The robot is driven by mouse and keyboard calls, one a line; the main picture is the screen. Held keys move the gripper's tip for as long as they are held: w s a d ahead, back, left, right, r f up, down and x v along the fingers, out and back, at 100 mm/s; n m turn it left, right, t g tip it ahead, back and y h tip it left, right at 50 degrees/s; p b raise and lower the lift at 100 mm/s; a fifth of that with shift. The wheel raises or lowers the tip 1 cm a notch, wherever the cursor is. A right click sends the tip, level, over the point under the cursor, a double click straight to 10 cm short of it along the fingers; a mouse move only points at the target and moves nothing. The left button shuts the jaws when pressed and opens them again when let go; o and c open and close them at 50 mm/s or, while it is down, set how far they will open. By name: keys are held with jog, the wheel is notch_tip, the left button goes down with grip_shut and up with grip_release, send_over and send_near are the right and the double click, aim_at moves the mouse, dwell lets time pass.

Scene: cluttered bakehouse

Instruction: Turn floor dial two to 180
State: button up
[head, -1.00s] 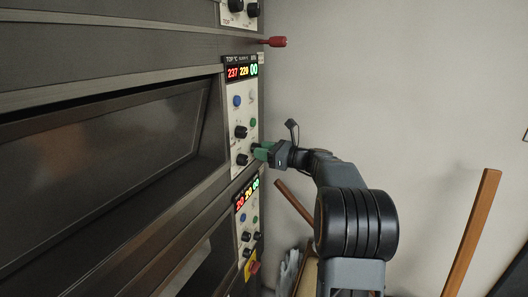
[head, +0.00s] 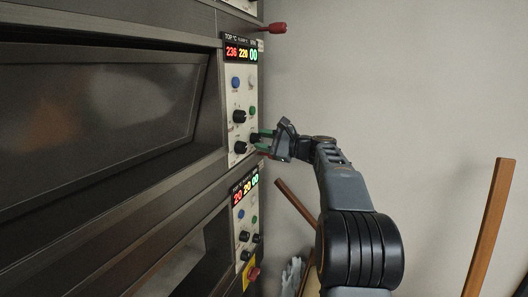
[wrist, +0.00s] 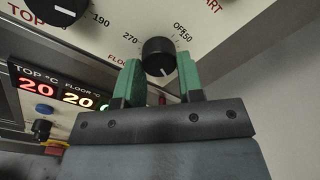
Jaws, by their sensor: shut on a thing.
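The black floor dial (wrist: 158,57) shows in the wrist view, on the pale panel. In the head view, my gripper (head: 262,141) reaches the lower part of the upper control panel (head: 240,95) from the right. The panel's display (head: 240,52) reads about 236, 220 and 00.
Another panel (head: 245,225) below has a display reading 20, 20, 00. In the wrist view, a top dial (wrist: 60,10) sits left of the held dial. A red handle (head: 273,28) juts out above. A wooden pole (head: 490,225) stands at right. The wall behind is bare.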

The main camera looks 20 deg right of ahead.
jog(key=n+b, duration=0.3)
jog(key=n, duration=0.1)
jog(key=shift+f, duration=0.1)
jog(key=shift+n+b, duration=0.85)
jog(key=shift+n, duration=0.65)
jog(key=shift+r, duration=0.2)
jog(key=o, duration=0.9)
jog(key=shift+d, duration=0.1)
jog(key=b+v, duration=0.1)
jog(key=v, duration=1.2)
jog(key=shift+s+d+f+b, duration=0.1)
jog(key=shift+s+d+b, duration=0.05)
jog(key=shift+d+b, duration=0.2)
